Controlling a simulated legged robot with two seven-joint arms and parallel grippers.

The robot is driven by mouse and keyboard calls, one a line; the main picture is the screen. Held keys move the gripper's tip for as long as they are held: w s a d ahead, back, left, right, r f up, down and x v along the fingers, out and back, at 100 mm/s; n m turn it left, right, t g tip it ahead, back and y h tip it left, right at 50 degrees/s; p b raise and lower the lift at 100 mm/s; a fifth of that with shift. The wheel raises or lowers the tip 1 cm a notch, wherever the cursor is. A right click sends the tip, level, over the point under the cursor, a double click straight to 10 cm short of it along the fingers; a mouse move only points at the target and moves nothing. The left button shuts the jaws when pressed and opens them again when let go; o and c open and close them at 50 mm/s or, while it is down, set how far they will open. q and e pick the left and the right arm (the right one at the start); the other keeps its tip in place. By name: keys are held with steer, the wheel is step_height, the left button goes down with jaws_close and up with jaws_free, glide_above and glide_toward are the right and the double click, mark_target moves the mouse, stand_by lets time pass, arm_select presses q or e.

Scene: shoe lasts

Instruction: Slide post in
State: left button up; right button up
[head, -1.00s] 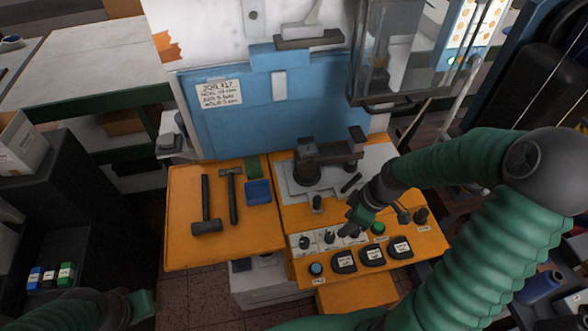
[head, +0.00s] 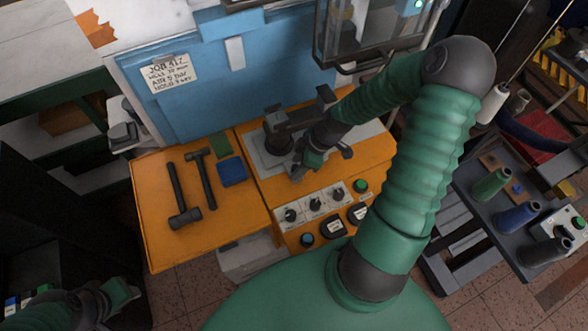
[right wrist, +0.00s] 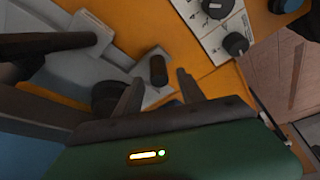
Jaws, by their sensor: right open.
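A short dark cylinder that looks like the post (right wrist: 158,70) shows in the right wrist view on the pale plate, near its orange edge. My right gripper (right wrist: 159,80) is open, with one finger toward either side of this cylinder. I see no clear contact. In the head view my right gripper (head: 300,168) is low over the front of the grey plate (head: 268,158) and hides the post. A dark fixture (head: 278,143) with a round base and a crossbar stands behind it. My left gripper (head: 118,293) is at the bottom left, away from the bench; its jaws are unclear.
A knob panel (head: 315,205) and a green button (head: 361,186) are in front. A clear guard (head: 372,35) hangs above right.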

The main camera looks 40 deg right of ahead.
steer(key=shift+x, duration=0.9)
steer(key=shift+d+f, duration=0.2)
steer(key=shift+f, duration=0.25)
steer(key=shift+s, duration=0.1)
steer(key=shift+a, duration=0.2)
steer(key=c, duration=0.6)
steer(key=shift+r, duration=0.1)
jaws_close()
steer(key=shift+d, duration=0.1)
